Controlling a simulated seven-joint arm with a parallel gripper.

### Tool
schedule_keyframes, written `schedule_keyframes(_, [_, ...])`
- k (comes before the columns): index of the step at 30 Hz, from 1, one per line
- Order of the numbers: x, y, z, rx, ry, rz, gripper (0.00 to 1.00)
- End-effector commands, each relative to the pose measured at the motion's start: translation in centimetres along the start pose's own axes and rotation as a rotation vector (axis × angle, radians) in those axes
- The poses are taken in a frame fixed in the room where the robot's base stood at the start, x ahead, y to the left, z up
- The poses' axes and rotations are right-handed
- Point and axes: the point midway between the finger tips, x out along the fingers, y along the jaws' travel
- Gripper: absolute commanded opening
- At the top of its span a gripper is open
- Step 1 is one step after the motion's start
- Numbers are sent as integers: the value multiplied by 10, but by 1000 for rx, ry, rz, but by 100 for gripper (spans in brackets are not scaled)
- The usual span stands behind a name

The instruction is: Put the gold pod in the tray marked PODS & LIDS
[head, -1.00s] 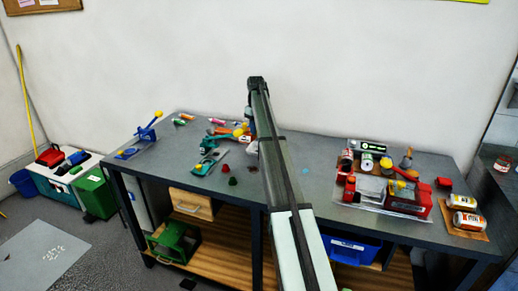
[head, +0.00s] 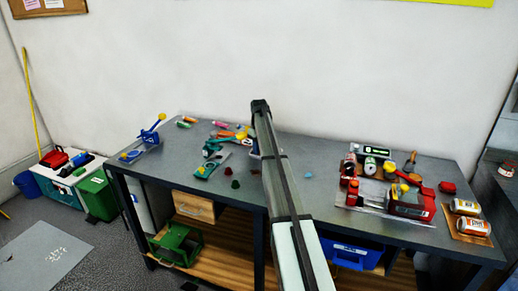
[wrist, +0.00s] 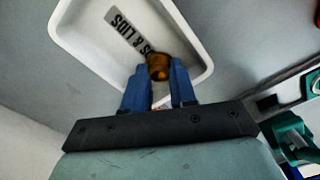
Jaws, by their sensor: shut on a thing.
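In the wrist view, my gripper (wrist: 160,88) has its two blue fingers shut on the gold pod (wrist: 159,68), a small brownish-gold piece at the fingertips. Behind the pod is a white tray (wrist: 203,38) with a raised rim and a label (wrist: 130,31) of which "S & LIDS" is readable. The pod covers part of the label. The pod appears within the tray's outline; I cannot tell whether it touches the tray floor. In the head view my arm hides the gripper, the pod and most of the tray.
A teal-green object (wrist: 287,128) lies right of my gripper in the wrist view.

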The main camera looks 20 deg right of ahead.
Motion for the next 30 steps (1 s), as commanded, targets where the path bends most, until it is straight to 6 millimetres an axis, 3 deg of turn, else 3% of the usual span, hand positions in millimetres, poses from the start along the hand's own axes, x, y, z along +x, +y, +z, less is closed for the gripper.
schedule_keyframes(4, [3, 0, 0, 0, 0, 0, 11])
schedule_keyframes(5, [3, 0, 0, 0, 0, 0, 28])
schedule_keyframes(8, [3, 0, 0, 0, 0, 0, 36])
schedule_keyframes(17, [0, 0, 0, 0, 0, 0, 36])
schedule_keyframes(23, [-22, 0, -1, 0, 2, 1, 36])
schedule_keyframes(30, [-67, 0, -1, 0, 1, 1, 36])
